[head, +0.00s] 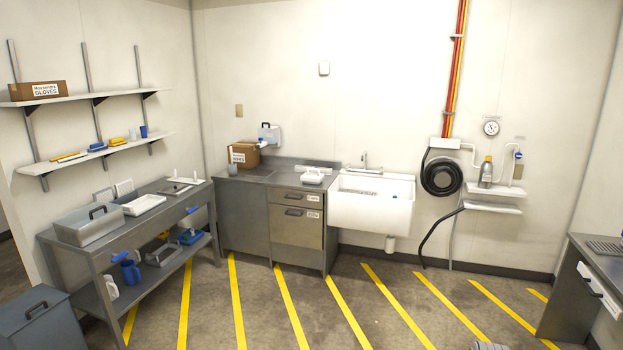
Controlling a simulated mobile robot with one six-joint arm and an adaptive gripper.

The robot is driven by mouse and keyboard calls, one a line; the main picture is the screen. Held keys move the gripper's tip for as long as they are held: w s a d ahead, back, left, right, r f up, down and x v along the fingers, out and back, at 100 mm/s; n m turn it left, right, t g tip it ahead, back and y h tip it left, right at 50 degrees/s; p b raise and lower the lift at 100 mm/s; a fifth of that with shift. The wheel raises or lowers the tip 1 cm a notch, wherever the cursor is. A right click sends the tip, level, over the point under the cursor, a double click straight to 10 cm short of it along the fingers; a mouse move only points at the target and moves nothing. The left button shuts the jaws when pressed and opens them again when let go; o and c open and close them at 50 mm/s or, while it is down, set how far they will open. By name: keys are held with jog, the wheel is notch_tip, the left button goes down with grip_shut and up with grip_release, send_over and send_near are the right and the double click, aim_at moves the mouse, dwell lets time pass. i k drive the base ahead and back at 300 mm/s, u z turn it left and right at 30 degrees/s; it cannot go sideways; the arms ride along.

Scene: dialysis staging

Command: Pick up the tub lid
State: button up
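Which piece is the tub lid I cannot tell for certain. My gripper is not in view, so I see nothing held.
The left bench (172,208) also bears a white tray (143,205); bottles and trays fill its lower shelf. A white sink (370,207) adjoins the back counter. A desk (570,300) stands at the right. The yellow-striped floor (330,325) between is mostly clear.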

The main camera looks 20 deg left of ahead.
aim_at(309, 177)
jog(key=u, duration=0.5)
jog(key=i, duration=1)
jog(key=u, duration=1.15)
jog(key=i, duration=0.9)
jog(key=u, duration=0.45)
jog(key=i, duration=2.7)
jog(key=z, duration=0.6)
jog(key=i, duration=0.75)
jog(key=z, duration=0.6)
